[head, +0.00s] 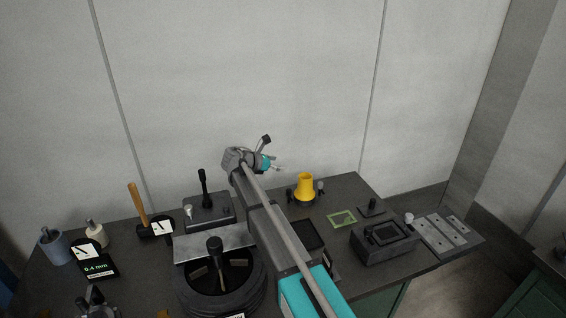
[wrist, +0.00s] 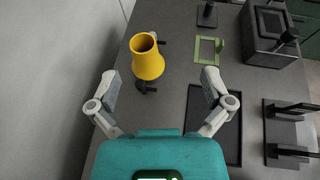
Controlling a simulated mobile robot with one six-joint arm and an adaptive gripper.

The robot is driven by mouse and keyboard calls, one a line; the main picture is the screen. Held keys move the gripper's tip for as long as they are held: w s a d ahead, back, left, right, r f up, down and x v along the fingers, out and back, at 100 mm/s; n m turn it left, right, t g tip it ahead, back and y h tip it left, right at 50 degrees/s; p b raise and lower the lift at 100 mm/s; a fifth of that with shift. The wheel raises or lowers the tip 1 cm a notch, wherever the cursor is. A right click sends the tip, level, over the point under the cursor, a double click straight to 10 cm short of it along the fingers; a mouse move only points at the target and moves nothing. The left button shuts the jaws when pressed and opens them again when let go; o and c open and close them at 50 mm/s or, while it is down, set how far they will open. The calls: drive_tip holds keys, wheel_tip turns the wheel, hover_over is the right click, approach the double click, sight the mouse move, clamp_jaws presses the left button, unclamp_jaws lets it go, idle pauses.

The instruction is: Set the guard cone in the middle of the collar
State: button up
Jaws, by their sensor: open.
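The yellow guard cone (head: 305,187) stands upright at the back of the bench, with dark knobbed pieces at its foot. In the wrist view the cone (wrist: 148,62) shows its open top rim, and it lies ahead between the lines of my fingers. My gripper (head: 268,160) is raised above the bench, to the left of the cone in the head view. In the wrist view my gripper (wrist: 160,78) has its fingers wide apart with nothing held. I cannot tell for certain which part is the collar; the dark pieces under the cone are partly hidden by it.
A green square frame (head: 342,218) lies right of the cone, with a dark box (head: 384,240) nearer the front. A black tray (wrist: 214,125) lies near my right finger. A mallet (head: 140,208) and a black round fixture (head: 221,282) are on the left. A wall stands behind.

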drive_tip(key=shift+s, duration=0.1)
idle(0.7)
drive_tip(key=s+d+f+m+g+y, duration=0.2)
drive_tip(key=s+d+f+m+y, duration=0.25)
drive_tip(key=s, duration=0.45)
drive_tip(key=s+d+f+m+g+y, duration=0.1)
drive_tip(key=s+d+f+m+g, duration=0.1)
drive_tip(key=s+d+f+m, duration=0.35)
drive_tip(key=s+d+f+m+g+y, duration=0.1)
drive_tip(key=s+m+y, duration=0.5)
drive_tip(key=s+m, duration=0.7)
drive_tip(key=s+d+g, duration=0.1)
drive_tip(key=s, duration=0.7)
drive_tip(key=shift+f+y, duration=0.25)
drive_tip(key=shift+y, duration=0.1)
idle(1.7)
